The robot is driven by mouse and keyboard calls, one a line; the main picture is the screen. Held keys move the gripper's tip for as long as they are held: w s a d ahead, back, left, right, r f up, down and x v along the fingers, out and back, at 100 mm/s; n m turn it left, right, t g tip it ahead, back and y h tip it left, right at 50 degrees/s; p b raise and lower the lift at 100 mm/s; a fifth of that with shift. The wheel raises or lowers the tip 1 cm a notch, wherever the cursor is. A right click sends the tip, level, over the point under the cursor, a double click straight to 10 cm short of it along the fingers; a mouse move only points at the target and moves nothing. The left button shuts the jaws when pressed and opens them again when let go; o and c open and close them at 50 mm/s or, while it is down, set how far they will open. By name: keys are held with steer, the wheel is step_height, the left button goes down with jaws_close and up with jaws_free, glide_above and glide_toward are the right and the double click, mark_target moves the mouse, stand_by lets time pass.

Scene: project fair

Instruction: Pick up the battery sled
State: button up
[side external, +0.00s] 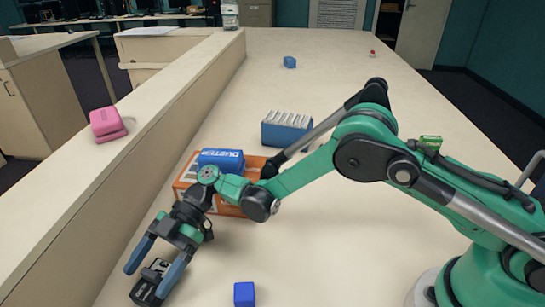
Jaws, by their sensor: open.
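A small black block with a light grey top part and pale lettering, which I take to be the battery sled (151,284), lies on the table at the lower left. My gripper (145,281) is open and points down at it. In this view its two blue-grey fingers appear on either side of the block. The right finger covers part of the block's right side. I cannot tell whether either finger touches it or how high the fingertips are.
A blue cube (244,294) sits right of the gripper. Behind my wrist stands an orange box (184,187) with a blue lettered packet (222,157). A blue holder (284,133) with white slats is farther back. A raised ledge (75,205) runs along the left, bearing a pink object (107,123).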

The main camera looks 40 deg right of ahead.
steer(key=shift+s+a, duration=0.15)
steer(key=shift+a, duration=0.1)
jaws_close()
